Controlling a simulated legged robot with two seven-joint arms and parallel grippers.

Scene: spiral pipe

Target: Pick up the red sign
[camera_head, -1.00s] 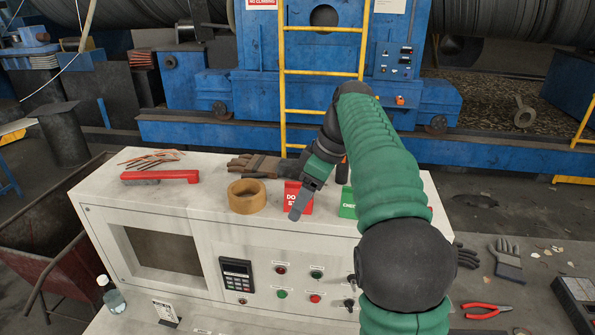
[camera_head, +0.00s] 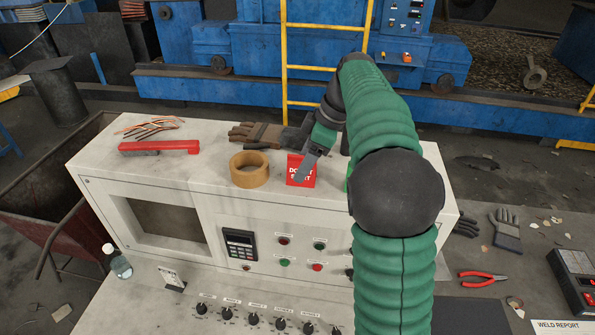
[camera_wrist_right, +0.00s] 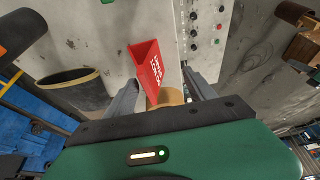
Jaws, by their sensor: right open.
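The red sign (camera_head: 304,171) with white lettering stands near the front edge of the white console top, right of the tape roll. My right gripper (camera_head: 301,176) is open at the sign, and a grey finger covers part of its face. In the right wrist view the red sign (camera_wrist_right: 147,66) shows as a folded, tent-like piece between the two spread fingers of the right gripper (camera_wrist_right: 160,77). I cannot tell whether a finger touches it. My left gripper is not in view.
A tan tape roll (camera_head: 249,170) stands left of the sign. Gloves (camera_head: 258,134), a red-handled brush (camera_head: 159,147) and wires (camera_head: 150,126) lie on the console (camera_head: 215,187). A green sign (camera_head: 348,181) is mostly hidden behind my right arm. Knobs and buttons line the console front.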

